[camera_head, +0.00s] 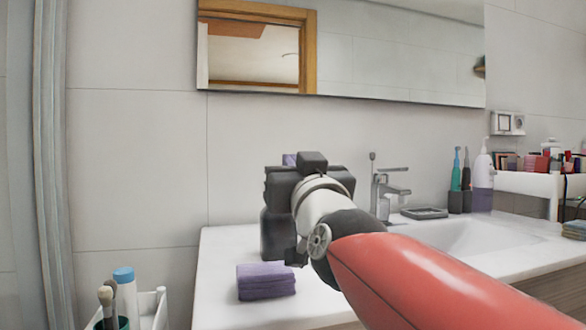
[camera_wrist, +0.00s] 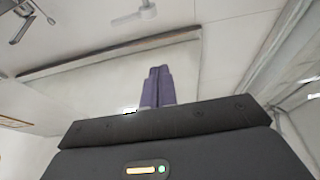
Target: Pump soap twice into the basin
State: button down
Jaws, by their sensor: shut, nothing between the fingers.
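The soap dispenser (camera_head: 483,172), a white pump bottle with a purple lower part, stands upright at the back right of the counter. The white basin (camera_head: 470,240) is sunk into the counter in front of it, partly hidden by my red arm. My gripper (camera_head: 289,159) is over the left side of the counter, well left of the dispenser and the tap. In the wrist view its purple fingers (camera_wrist: 157,82) are together and empty. In the head view the dark wrist parts mostly hide the fingers. I cannot make out the dispenser in the wrist view.
The tap (camera_head: 388,190) stands behind the basin, beside a dark soap dish (camera_head: 424,212) and a toothbrush holder (camera_head: 460,201). A folded purple towel (camera_head: 265,281) lies at the counter's left. A white caddy (camera_head: 150,308) is lower left. A mirror (camera_head: 400,55) hangs behind.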

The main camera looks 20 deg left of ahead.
jog(key=w+a, duration=0.1)
jog(key=w, duration=0.1)
jog(key=w+a+p, duration=0.1)
jog(key=w+a, duration=0.1)
jog(key=w, duration=0.1)
jog(key=w+a+p, duration=0.1)
jog(key=w+a, duration=0.1)
jog(key=w, duration=0.1)
jog(key=shift+r, duration=0.2)
jog(key=shift+f, duration=0.6)
jog(key=shift+f, duration=0.1)
jog(key=shift+f+b, duration=0.85)
jog(key=shift+b, duration=0.1)
jog(key=shift+w, duration=0.1)
